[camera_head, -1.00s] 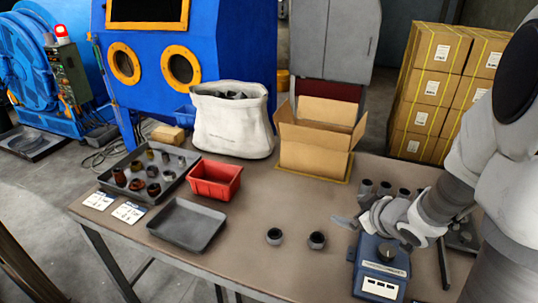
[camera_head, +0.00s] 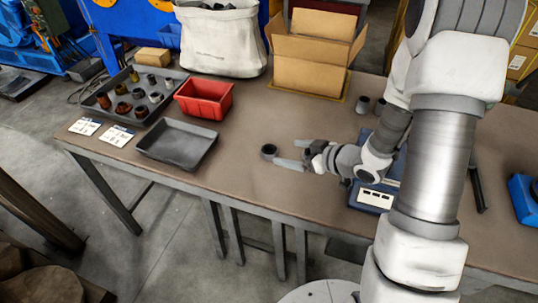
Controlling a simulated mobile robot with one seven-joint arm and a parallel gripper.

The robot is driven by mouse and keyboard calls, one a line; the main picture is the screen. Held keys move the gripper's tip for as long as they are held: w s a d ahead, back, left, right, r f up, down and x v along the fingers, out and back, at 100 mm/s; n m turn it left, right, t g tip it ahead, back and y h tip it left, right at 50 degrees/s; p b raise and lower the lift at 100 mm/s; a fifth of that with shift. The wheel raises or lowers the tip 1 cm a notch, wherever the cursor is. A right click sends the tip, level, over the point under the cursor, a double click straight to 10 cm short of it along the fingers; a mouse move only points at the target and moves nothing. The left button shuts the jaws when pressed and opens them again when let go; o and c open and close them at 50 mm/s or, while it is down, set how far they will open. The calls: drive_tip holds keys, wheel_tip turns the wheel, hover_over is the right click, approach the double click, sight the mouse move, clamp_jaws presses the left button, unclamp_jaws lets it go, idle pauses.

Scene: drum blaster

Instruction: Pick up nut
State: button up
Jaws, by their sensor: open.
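A small dark round nut (camera_head: 268,152) with a hole in its top stands on the table right of the empty grey tray. My gripper (camera_head: 287,153) is low over the table just right of this nut, its two grey fingers spread and pointing left toward it. The fingertips look close to the nut, and nothing shows between them. A second nut like it is not clearly visible and may be hidden by my gripper. Two more dark round pieces (camera_head: 363,105) stand farther back, partly beside my arm.
A grey tray (camera_head: 177,158) lies empty at left. Behind it are a red bin (camera_head: 216,111), a tray of assorted parts (camera_head: 89,102), a white sack (camera_head: 220,54) and an open cardboard box (camera_head: 309,75). A blue device (camera_head: 371,199) stands under my arm. The front middle of the table is clear.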

sight(265, 148)
drive_tip(key=b+x, duration=0.1)
drive_tip(key=x, duration=0.6)
drive_tip(key=shift+w+a+f+b, duration=0.1)
drive_tip(key=shift+w+a+b, duration=0.05)
drive_tip(key=shift+a+b, duration=0.25)
drive_tip(key=shift+d, duration=0.1)
clamp_jaws()
